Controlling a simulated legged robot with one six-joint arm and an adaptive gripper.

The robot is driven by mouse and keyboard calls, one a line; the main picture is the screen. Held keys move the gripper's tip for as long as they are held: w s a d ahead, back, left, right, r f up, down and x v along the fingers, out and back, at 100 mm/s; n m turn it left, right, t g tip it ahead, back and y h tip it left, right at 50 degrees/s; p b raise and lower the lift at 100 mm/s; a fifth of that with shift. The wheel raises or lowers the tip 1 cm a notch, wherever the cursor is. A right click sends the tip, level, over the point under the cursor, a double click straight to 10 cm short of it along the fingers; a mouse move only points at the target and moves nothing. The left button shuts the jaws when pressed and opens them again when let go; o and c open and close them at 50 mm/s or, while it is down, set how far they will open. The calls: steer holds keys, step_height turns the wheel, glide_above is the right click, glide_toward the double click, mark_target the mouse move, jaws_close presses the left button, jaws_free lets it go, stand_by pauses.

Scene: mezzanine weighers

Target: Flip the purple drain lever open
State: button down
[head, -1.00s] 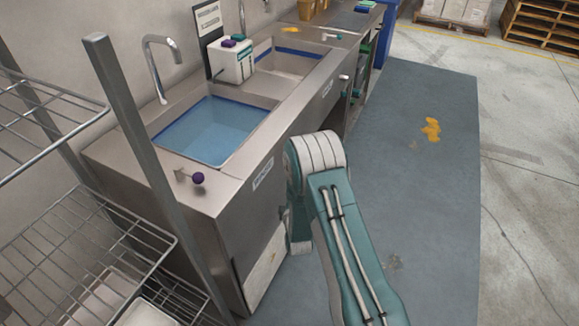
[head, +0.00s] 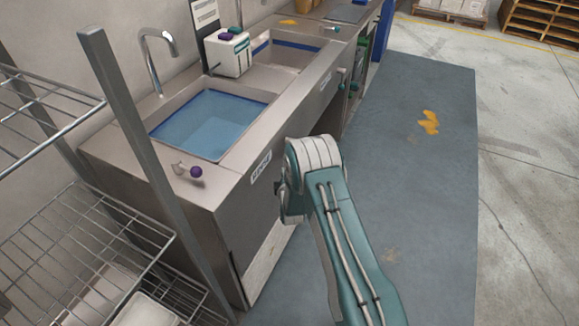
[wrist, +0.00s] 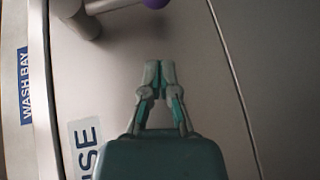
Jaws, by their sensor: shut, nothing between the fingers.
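The drain lever with a purple ball knob (head: 196,171) stands on the steel rim at the near end of the water-filled sink in the head view. In the wrist view, its purple knob (wrist: 155,3) and pale metal bar (wrist: 110,6) are cut by the top edge. My gripper (wrist: 160,68) is shut and empty, with its fingertips together below the knob and apart from it in the picture. A pale steel panel lies behind the fingers. In the head view, my arm stands right of the sink unit and the fingers are hidden.
The near sink (head: 208,122) holds blue water under a curved tap (head: 155,55). A white dispenser box (head: 228,53) stands between the sinks. A wire rack (head: 95,240) with a grey post (head: 130,130) is at the left.

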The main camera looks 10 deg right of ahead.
steer(key=w+d, duration=0.1)
steer(key=w, duration=0.1)
steer(key=w+d+f, duration=0.1)
steer(key=w+d, duration=0.1)
